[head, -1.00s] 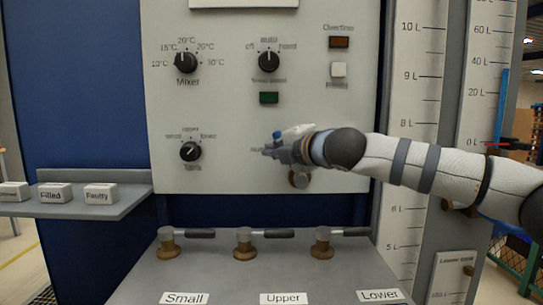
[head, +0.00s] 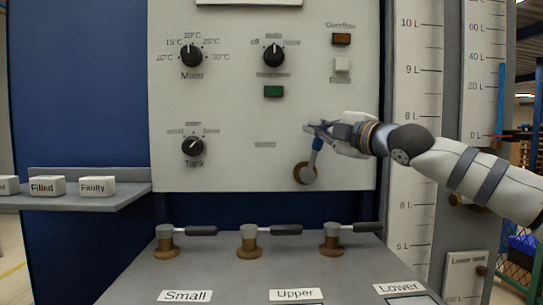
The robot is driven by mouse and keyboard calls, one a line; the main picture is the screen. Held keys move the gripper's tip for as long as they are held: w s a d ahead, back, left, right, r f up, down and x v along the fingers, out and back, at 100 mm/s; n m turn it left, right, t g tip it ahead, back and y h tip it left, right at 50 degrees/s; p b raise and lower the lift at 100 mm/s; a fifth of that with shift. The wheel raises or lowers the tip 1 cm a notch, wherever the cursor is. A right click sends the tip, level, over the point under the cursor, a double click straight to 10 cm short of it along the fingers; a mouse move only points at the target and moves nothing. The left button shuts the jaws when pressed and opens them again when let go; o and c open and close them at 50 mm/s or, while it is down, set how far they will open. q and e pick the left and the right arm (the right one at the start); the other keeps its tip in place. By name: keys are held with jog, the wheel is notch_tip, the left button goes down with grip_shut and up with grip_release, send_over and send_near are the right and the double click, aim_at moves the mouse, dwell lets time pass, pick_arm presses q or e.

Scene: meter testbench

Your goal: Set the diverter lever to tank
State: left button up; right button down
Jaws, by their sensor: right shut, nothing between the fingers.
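The diverter lever (head: 316,145) is a short blue handle on a round brass-coloured pivot (head: 306,173), low on the right of the light panel. It points up and leans slightly right. My right gripper (head: 310,128) is at the upper end of the handle, coming in from the right. Its fingers are shut with nothing between them. They overlap the handle's top in the picture, and I cannot tell whether they touch it. A small label (head: 265,145) left of the lever is too blurred to read. My left gripper is not in view.
The panel (head: 225,120) also carries a Mixer knob (head: 191,56), a Tank knob (head: 193,146), a selector knob (head: 274,56) and a green button (head: 274,91). Several valves with dark handles stand on the bench (head: 210,265) below. A shelf (head: 105,200) with labelled blocks is at left.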

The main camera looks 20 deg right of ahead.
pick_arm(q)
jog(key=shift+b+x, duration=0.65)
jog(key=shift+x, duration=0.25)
pick_arm(e)
jog(key=shift+s+d+f+m+t, duration=0.15)
jog(key=shift+d+f+m, duration=0.1)
jog(key=shift+d, duration=0.35)
jog(key=shift+s+d+f+m+t, duration=0.15)
jog(key=shift+d+m, duration=0.1)
jog(key=shift+d, duration=0.3)
